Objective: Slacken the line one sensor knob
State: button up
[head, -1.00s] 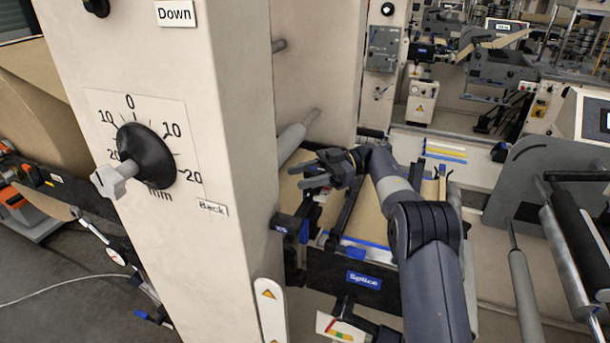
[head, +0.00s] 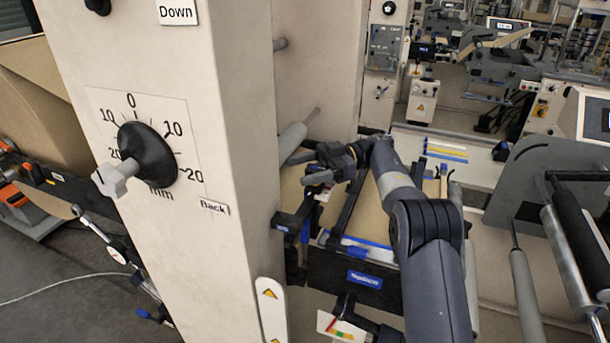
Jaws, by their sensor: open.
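My gripper (head: 312,168) is open and empty above the splice table, just right of the cream column. A black dial knob (head: 147,155) with a pale grey clamp screw (head: 112,180) sits on the column's front face, over a scale marked 0, 10, 20 mm. The gripper is well to the right of this knob and apart from it. A small blue part on a dark bracket (head: 284,226) shows below the gripper at the column's edge. I cannot tell which thing is the line one sensor knob.
The cream column (head: 235,130) stands between my gripper and the dial. The splice table (head: 360,265) with its blue label lies below my arm. Grey rollers (head: 292,140) stick out behind the column.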

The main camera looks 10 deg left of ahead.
notch_tip(320, 180, up, 8)
jog(key=shift+r+b, duration=0.1)
jog(key=shift+b, duration=0.25)
jog(key=shift+c, duration=0.4)
